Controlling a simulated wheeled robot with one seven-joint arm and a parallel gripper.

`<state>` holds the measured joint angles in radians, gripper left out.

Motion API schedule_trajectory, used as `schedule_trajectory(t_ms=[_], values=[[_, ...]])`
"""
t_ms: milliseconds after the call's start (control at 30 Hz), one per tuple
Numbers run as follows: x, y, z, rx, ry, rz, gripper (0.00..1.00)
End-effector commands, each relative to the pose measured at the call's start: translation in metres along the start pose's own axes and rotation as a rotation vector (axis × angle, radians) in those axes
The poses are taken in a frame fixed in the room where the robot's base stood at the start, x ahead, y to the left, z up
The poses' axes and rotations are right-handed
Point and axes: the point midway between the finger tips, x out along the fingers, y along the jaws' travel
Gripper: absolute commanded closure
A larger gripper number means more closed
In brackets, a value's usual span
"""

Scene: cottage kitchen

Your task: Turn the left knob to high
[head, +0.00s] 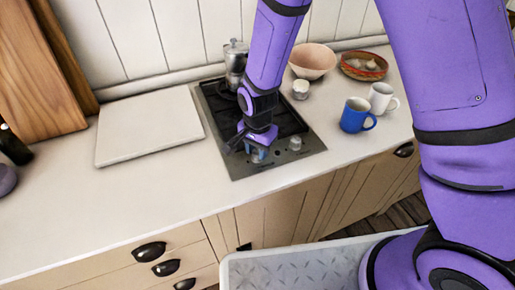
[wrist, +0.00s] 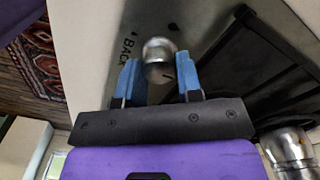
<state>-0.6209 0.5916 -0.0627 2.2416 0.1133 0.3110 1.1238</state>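The hob (head: 235,163) is a dark two-part cooktop with a grey front panel. Its right knob (head: 295,143) is round and silver, and stands clear. My gripper (head: 257,154) points down over the left part of the panel and hides the left knob in the head view. In the wrist view the silver left knob (wrist: 159,58) shows between the blue fingertips of my gripper (wrist: 159,80). The fingers are open, one on each side, with a gap on the left and little or none on the right. "BACK" is printed beside the knob. Its pointer setting is unclear.
A white jar (head: 300,89), a blue mug (head: 356,115), a white mug (head: 382,98) and a pink bowl (head: 312,61) stand to the right. A pale board (head: 150,128) lies left. The front counter is clear.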

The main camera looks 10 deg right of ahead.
Motion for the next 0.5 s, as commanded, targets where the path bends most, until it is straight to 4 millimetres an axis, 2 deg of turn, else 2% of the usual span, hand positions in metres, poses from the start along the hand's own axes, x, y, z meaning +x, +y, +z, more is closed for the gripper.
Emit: schedule_trajectory(t_ms=[267,500], values=[[-0.0003,-0.0001,0.0,-0.016,0.0,0.0,0.9],[-0.0004,-0.0003,-0.0001,-0.119,0.0,0.0,0.9]])
